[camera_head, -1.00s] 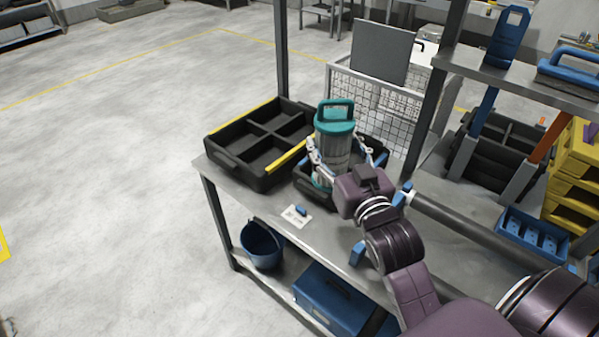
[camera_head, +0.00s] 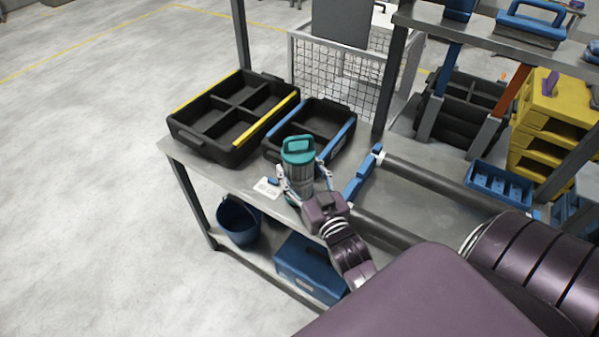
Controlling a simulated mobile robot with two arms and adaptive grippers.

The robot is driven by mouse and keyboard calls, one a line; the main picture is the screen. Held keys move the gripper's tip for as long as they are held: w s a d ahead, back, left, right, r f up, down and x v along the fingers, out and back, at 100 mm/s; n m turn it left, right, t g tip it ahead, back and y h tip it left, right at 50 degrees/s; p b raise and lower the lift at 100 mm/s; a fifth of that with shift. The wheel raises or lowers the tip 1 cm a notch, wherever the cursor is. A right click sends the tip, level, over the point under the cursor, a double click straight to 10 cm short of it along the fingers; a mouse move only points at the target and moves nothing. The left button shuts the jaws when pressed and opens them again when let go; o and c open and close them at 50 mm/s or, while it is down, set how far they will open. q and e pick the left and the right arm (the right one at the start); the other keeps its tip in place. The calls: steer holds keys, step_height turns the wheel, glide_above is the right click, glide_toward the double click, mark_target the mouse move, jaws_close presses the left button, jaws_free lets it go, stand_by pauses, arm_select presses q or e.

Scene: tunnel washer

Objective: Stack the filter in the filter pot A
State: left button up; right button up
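The filter (camera_head: 299,180), a grey cylinder with a teal cap and handle, stands upright in my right gripper (camera_head: 302,182). The gripper's two fingers close around its sides, and the purple wrist partly hides its lower end. The filter is in front of a black blue-edged tray (camera_head: 349,134) and overlaps its front edge in the picture. I cannot tell whether its base touches the table. No label marks a filter pot A, so I cannot tell which container it is. My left gripper is not in view.
A black yellow-edged tray (camera_head: 180,103) with several compartments stands at the table's left end. A small white card (camera_head: 263,189) lies near the front edge. Grey rollers (camera_head: 430,177) with a blue end lie to the right. A blue bucket (camera_head: 238,222) and blue box (camera_head: 308,270) are below.

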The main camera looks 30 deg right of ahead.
steer(key=shift+f, duration=0.65)
steer(key=shift+f, duration=0.2)
steer(key=o, duration=1.4)
steer(key=shift+o, duration=0.2)
